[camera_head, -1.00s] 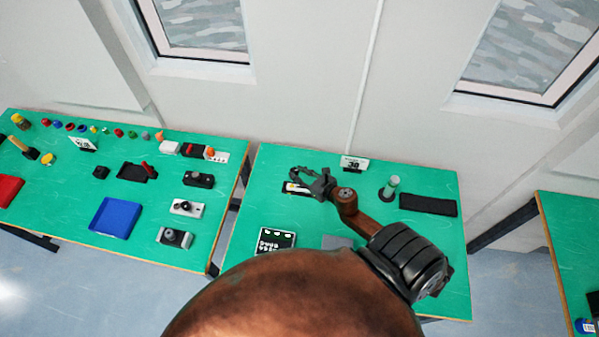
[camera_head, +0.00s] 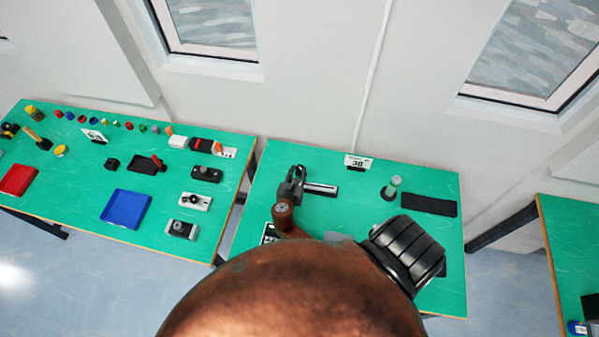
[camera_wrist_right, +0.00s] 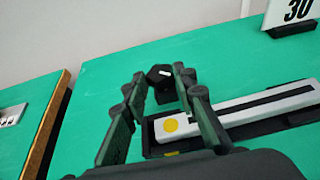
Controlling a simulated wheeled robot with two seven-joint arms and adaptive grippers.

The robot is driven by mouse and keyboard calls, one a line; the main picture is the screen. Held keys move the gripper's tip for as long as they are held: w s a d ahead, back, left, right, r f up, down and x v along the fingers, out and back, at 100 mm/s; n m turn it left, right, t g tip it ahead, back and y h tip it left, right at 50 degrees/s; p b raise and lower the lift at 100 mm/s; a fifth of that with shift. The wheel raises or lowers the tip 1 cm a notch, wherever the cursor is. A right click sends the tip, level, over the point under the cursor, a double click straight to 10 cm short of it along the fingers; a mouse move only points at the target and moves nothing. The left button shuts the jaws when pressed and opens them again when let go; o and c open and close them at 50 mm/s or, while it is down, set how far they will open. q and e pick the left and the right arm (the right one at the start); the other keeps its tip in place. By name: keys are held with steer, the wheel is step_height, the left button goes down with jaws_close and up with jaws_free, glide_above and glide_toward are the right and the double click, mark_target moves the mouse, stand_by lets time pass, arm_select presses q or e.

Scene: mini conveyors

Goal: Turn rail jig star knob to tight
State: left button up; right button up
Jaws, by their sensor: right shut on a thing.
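The rail jig (camera_head: 322,188) lies near the back left of the middle table. The wrist view shows its black base with a pale rail (camera_wrist_right: 262,107) and a yellow dot (camera_wrist_right: 171,125) near one end. The dark star knob (camera_wrist_right: 163,76), with a small white mark on top, stands at that end. My right gripper (camera_wrist_right: 160,74) has its fingers on either side of the knob and is shut on it. In the head view my right gripper (camera_head: 296,174) hides the knob. My left gripper is out of view.
A number sign (camera_head: 357,161) stands at the table's back edge. A grey-green cylinder (camera_head: 393,186) and a black mat (camera_head: 429,204) are to the right. The left table (camera_head: 80,175) holds trays and several small parts.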

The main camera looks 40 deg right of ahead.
steer(key=m+g, duration=0.1)
steer(key=m+g+h, duration=0.1)
steer(key=w+b, duration=0.1)
steer(key=shift+a+f+m+g+h, duration=0.1)
steer(key=shift+a+m+g+h, duration=0.2)
steer(key=shift+m+g, duration=0.1)
steer(key=m+g+b, duration=0.1)
steer(key=m+g+h+b, duration=0.1)
steer(key=g, duration=0.1)
steer(key=shift+w+m, duration=0.25)
steer(key=shift+m, duration=0.15)
steer(key=m+g+b, duration=0.3)
steer(key=shift+w+f+g, duration=0.1)
steer(key=shift+w+g, duration=0.2)
steer(key=shift+w+d+m+g+b, duration=0.1)
steer(key=shift+m+g+b, duration=1)
steer(key=shift+g+b, duration=0.2)
steer(key=o, duration=1.1)
steer(key=shift+o, duration=0.3)
steer(key=shift+w+r, duration=0.1)
steer(key=shift+r, duration=0.1)
